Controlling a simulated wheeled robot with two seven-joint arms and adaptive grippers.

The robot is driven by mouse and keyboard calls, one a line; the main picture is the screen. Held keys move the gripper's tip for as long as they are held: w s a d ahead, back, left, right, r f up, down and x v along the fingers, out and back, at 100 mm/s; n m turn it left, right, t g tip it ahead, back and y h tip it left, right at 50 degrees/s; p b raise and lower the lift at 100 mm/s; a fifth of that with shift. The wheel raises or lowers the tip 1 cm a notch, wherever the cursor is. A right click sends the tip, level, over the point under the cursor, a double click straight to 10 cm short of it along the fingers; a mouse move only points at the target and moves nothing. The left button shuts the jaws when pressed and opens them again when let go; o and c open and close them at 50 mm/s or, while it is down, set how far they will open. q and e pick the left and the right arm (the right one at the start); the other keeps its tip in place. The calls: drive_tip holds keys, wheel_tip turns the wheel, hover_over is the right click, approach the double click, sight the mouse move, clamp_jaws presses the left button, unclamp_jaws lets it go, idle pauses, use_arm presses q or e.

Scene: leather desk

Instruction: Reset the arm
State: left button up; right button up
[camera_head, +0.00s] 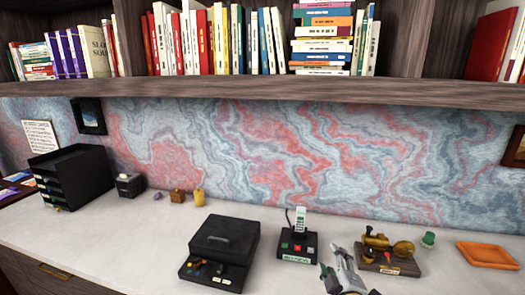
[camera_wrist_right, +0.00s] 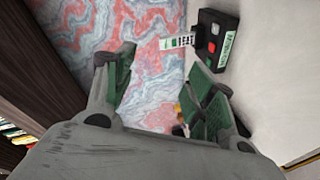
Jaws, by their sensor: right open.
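My right gripper (camera_head: 337,268) shows at the bottom of the head view, right of centre, above the white desk top (camera_head: 130,235). In the right wrist view its two green-padded fingers (camera_wrist_right: 163,88) stand apart with nothing held between them. The marbled wall and part of the desk show through the gap. My left gripper is not in the head view.
Beside my right gripper stand a black base with a white upright handle (camera_head: 297,246) and a brass device on a wooden base (camera_head: 388,262). A black box (camera_head: 218,250) stands left, an orange tray (camera_head: 487,255) right. A bookshelf (camera_head: 250,88) overhangs the back.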

drive_tip(key=s+d+f+m+g+y, duration=0.1)
drive_tip(key=s+f+m+g, duration=0.45)
drive_tip(key=s+f, duration=0.4)
drive_tip(key=s+f+m+g, duration=0.5)
drive_tip(key=s+f+g, duration=0.2)
drive_tip(key=s, duration=0.6)
drive_tip(key=s+f, duration=0.3)
drive_tip(key=f, duration=3.1)
drive_tip(key=s+d+f+g, duration=0.1)
drive_tip(key=s+d+f, duration=0.1)
drive_tip(key=s+f, duration=0.7)
drive_tip(key=s+d+f+g, duration=0.1)
drive_tip(key=s+d+f, duration=0.1)
drive_tip(key=s+f, duration=0.7)
drive_tip(key=shift+s+d+f, duration=0.25)
drive_tip(key=shift+s, duration=1.7)
